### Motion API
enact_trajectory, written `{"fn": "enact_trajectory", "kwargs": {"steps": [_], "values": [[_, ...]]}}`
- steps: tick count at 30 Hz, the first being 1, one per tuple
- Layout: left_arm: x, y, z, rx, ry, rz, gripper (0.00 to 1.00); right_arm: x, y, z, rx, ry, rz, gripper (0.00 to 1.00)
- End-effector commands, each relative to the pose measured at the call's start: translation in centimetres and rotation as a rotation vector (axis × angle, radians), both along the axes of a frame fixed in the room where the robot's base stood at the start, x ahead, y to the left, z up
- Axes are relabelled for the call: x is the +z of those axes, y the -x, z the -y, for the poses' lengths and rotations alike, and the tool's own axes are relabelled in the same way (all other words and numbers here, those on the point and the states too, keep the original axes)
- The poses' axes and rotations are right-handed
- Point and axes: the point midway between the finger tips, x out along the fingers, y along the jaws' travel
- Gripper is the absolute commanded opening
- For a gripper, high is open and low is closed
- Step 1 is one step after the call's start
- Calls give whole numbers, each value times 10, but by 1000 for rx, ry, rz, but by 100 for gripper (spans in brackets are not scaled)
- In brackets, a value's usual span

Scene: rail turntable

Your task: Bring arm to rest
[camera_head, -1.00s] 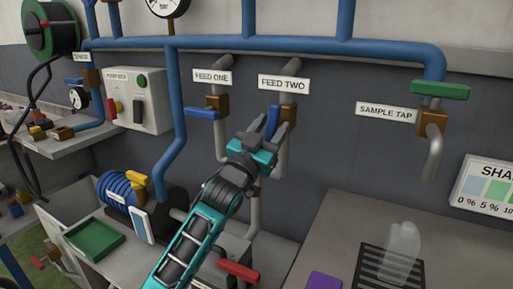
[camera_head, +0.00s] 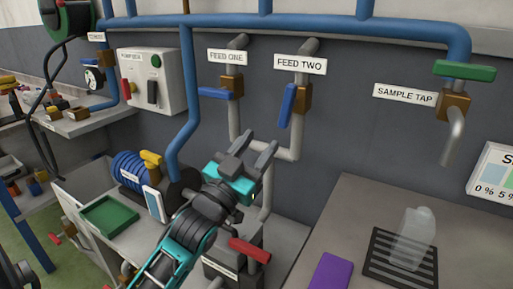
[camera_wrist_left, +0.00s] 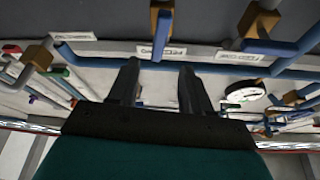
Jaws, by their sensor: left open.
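My left arm comes up from the bottom of the head view. Its teal and grey gripper (camera_head: 249,158) is open and empty, with the two fingers pointing up and to the right. It is in front of the grey wall, below the FEED ONE and FEED TWO valves, and seems to touch neither. In the left wrist view the two dark fingers (camera_wrist_left: 157,85) stand apart with nothing between them. My right gripper is in neither view.
The FEED ONE blue handle (camera_head: 215,93) lies level; the FEED TWO blue handle (camera_head: 287,106) hangs steeply. A red handle (camera_head: 250,251) is just below my gripper. A clear bottle (camera_head: 412,238) stands on a black grate (camera_head: 376,260). A green tray (camera_head: 109,214) lies left.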

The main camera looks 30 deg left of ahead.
Motion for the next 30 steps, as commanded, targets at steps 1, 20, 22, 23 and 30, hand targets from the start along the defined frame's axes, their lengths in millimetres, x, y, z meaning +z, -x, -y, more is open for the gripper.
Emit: {"fn": "enact_trajectory", "kwargs": {"steps": [1,20,22,23,30], "values": [[0,0,0,0,0,0,49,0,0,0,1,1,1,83],[-69,9,14,23,33,-322,49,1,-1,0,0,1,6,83],[-103,21,22,30,42,-481,49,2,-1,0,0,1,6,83],[-117,27,25,32,46,-551,49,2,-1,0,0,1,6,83],[-206,99,51,35,52,-1045,49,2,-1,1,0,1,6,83]]}}
